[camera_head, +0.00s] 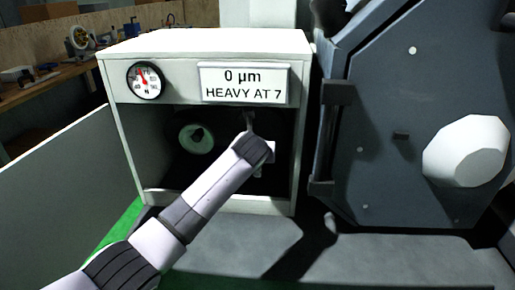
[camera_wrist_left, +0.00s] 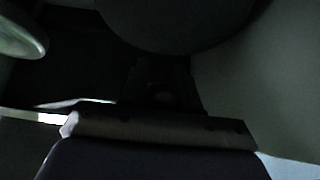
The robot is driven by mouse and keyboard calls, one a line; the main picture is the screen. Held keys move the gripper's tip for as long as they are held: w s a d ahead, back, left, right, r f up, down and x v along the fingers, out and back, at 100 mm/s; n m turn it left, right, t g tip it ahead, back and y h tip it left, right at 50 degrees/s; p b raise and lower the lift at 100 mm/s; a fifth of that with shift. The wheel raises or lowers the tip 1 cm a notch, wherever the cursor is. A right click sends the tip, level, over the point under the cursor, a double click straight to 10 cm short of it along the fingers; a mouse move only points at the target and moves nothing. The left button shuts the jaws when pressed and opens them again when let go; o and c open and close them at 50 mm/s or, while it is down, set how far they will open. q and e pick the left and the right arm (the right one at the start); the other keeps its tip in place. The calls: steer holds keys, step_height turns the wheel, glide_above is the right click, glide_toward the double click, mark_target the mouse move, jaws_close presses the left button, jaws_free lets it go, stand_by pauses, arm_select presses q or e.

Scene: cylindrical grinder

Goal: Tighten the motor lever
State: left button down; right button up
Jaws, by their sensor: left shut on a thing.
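A white cabinet (camera_head: 205,42) has an open, dark front bay. My left arm reaches up from the lower left into this bay. My left gripper (camera_head: 251,128) is at the right part of the bay, largely hidden behind its own wrist. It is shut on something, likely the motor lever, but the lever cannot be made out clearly. The left wrist view is very dark; the gripper (camera_wrist_left: 160,95) shows there as a dim shape below a large round dark body (camera_wrist_left: 178,20). My right gripper is not in view.
A green-faced round part (camera_head: 196,139) sits inside the bay, left of my wrist. A gauge (camera_head: 146,80) and a sign reading "0 µm HEAVY AT 7" (camera_head: 243,84) are above the opening. A grey machine housing (camera_head: 400,110) stands close on the right. An open white panel (camera_head: 65,185) is at left.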

arm_select(q)
steer(key=shift+w+r+g, duration=0.2)
steer(key=shift+w+g, duration=0.1)
stand_by(0.4)
steer(key=c, duration=1.1)
jaws_free()
steer(key=shift+o, duration=0.9)
steer(key=shift+w+f, duration=0.1)
steer(key=shift+f, duration=0.15)
